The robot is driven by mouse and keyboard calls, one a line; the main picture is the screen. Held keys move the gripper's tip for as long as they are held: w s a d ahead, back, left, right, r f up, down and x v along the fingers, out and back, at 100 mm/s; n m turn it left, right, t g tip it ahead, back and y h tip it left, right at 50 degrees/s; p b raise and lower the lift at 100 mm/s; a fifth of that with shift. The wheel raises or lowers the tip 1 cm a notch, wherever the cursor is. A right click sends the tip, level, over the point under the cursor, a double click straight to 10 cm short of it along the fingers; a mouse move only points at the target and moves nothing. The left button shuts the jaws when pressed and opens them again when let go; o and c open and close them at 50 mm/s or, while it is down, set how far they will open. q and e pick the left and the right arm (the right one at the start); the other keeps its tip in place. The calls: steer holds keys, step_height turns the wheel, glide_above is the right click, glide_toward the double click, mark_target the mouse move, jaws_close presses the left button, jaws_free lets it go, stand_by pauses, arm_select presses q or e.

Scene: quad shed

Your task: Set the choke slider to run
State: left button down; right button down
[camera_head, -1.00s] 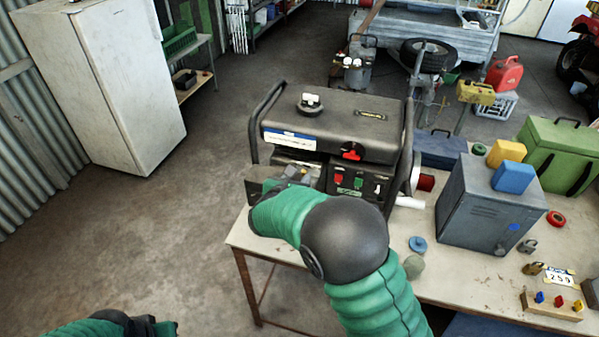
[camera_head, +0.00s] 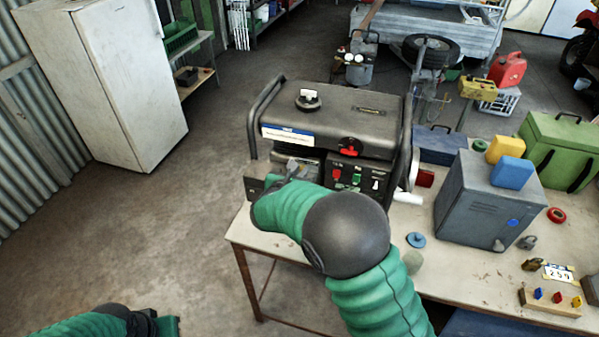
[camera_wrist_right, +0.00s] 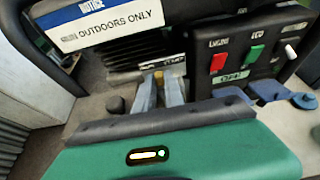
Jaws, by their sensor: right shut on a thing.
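The generator (camera_head: 335,120) stands on the workbench, its control panel facing me. In the right wrist view, the small yellowish choke slider (camera_wrist_right: 158,76) shows on the generator's front, below the "outdoors only" label. My right gripper (camera_wrist_right: 160,92) is shut on it, with a grey finger on each side. Most of the slider is hidden between the fingers, and the small lettering beside it is too blurred to read. In the head view my right gripper (camera_head: 295,168) is at the generator's left front, partly hidden by my green arm. My left gripper (camera_head: 155,324) is low at the left, its fingers not clear.
Red (camera_wrist_right: 218,62) and green (camera_wrist_right: 255,54) switches sit on the panel right of the slider. A grey metal box (camera_head: 485,205), padlocks and a blue disc (camera_head: 416,240) are on the bench (camera_head: 440,265) to the right. The floor at left is clear.

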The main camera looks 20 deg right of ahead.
steer(key=shift+a+f, duration=0.2)
stand_by(0.6)
steer(key=shift+w+a, duration=0.3)
steer(key=shift+a, duration=0.2)
steer(key=c, duration=1.6)
jaws_free()
steer(key=shift+r, duration=0.1)
steer(key=shift+o, duration=1)
steer(key=shift+a+r, duration=0.1)
